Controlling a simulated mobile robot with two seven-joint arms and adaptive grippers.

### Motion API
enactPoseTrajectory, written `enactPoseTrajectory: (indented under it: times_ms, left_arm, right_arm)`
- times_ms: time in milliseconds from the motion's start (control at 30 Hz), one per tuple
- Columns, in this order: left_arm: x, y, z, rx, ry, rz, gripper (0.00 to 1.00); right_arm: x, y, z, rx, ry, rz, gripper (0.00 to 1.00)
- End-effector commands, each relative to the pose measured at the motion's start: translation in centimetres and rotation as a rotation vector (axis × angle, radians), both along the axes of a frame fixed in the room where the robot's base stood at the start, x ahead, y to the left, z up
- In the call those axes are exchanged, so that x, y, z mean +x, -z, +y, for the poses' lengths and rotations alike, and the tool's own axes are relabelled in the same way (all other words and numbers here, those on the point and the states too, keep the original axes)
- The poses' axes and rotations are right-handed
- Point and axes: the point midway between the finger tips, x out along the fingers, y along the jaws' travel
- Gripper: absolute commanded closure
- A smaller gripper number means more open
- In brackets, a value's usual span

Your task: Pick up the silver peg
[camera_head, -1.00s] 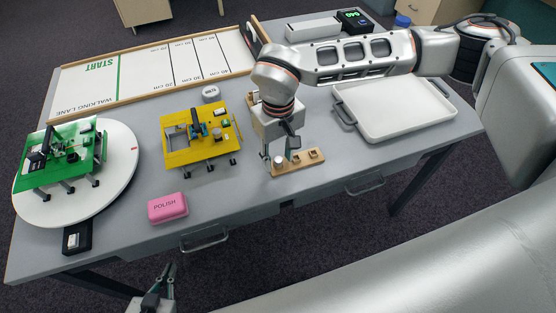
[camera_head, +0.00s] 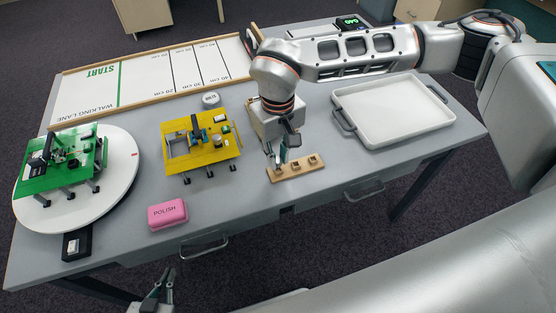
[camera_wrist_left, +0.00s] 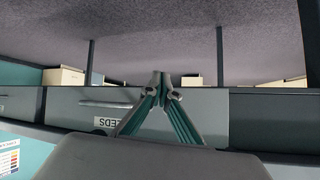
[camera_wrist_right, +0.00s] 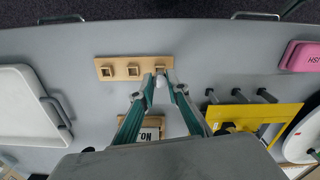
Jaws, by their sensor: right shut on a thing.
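A small wooden block (camera_head: 299,169) with a row of square sockets lies near the table's front edge. In the right wrist view it shows as a light strip (camera_wrist_right: 116,69). My right gripper (camera_head: 278,162) points down at the block's left end in the head view. Its fingers are shut on the small silver peg (camera_wrist_right: 161,80), which is mostly hidden between the fingertips beside the end socket. I cannot tell whether the peg is clear of the block. My left gripper (camera_head: 165,279) is shut and empty, in front of the table; its fingertips meet in the left wrist view (camera_wrist_left: 163,82).
A yellow legged board (camera_head: 198,163) stands left of the block, with a pink polish box (camera_head: 167,214) in front. A green legged board (camera_head: 35,184) stands on a white turntable (camera_head: 122,182). A white tray (camera_head: 392,133) lies right. Table between is bare.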

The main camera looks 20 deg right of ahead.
Motion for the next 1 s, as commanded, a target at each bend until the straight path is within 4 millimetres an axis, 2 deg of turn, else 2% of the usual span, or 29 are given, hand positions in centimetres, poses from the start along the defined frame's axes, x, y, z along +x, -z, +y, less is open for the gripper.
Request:
enactPoseTrajectory:
  times_ms: [300, 500, 700, 1000]
  left_arm:
    - [0.0, -0.5, -0.2, -0.007, 0.000, 0.001, 1.00]
    - [-0.6, -0.3, -0.2, -0.010, -0.001, 0.014, 1.00]
    - [-0.5, -0.5, -0.3, -0.014, -0.002, 0.012, 1.00]
    - [-0.5, -0.7, -0.3, -0.015, -0.002, 0.010, 1.00]
  right_arm:
    - [0.2, -8.5, 0.0, 0.001, 0.000, -0.009, 0.96]
    - [0.1, -13.4, 0.0, 0.000, 0.000, -0.007, 0.96]
    - [0.1, -16.4, 0.0, 0.000, -0.001, -0.004, 0.96]
    - [0.0, -17.6, 0.0, 0.000, -0.001, -0.001, 0.96]
